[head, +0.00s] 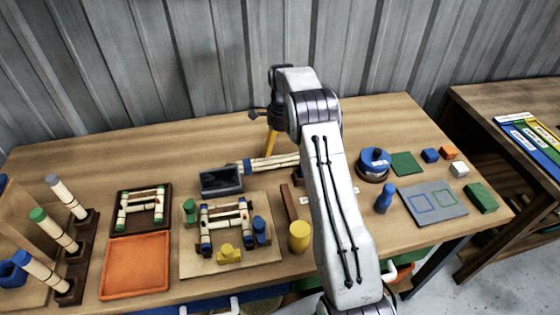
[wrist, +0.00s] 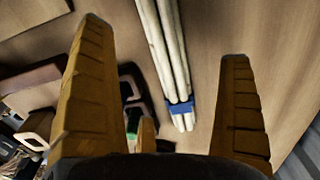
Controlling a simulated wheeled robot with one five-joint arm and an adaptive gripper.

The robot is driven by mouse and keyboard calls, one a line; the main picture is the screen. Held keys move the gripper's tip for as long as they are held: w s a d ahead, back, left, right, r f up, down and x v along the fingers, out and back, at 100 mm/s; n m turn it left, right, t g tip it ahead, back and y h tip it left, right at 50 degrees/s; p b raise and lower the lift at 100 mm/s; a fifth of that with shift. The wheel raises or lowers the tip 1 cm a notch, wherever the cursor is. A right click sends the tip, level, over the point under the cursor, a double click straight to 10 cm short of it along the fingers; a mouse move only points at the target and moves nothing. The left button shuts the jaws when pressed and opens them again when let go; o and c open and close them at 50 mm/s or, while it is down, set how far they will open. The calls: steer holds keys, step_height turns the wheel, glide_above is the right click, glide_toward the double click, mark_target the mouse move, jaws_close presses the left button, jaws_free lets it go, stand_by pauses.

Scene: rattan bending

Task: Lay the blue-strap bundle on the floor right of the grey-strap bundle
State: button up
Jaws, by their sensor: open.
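The blue-strap bundle (head: 275,162) of pale rods lies on the table behind the dark grey tray, its blue strap near its left end. My forearm hides its right end in the head view. In the wrist view the bundle (wrist: 163,40) runs between my two yellow fingers, with the blue strap (wrist: 181,106) near the lower end. My gripper (wrist: 162,42) is open and empty. In the head view the gripper (head: 270,141) shows partly, above the bundle; I cannot tell the exact gap. I see no grey-strap bundle on the floor.
A dark grey tray (head: 221,181) and a framed rod assembly (head: 228,222) stand in front. An orange tray (head: 135,265) and a rack with capped rods (head: 75,250) are at left. Blocks and a blue round fixture (head: 374,164) are at right. Bare floor (head: 500,268) shows at lower right.

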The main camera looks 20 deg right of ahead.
mark_target(281, 159)
step_height(281, 159, down, 2)
steer(key=shift+f, duration=0.1)
steer(key=f, duration=0.1)
steer(key=f+p, duration=0.2)
steer(key=f, duration=0.1)
steer(key=shift+a, duration=0.25)
steer(key=shift+f, duration=0.8)
steer(key=shift+c, duration=0.2)
steer(key=c, duration=1.4)
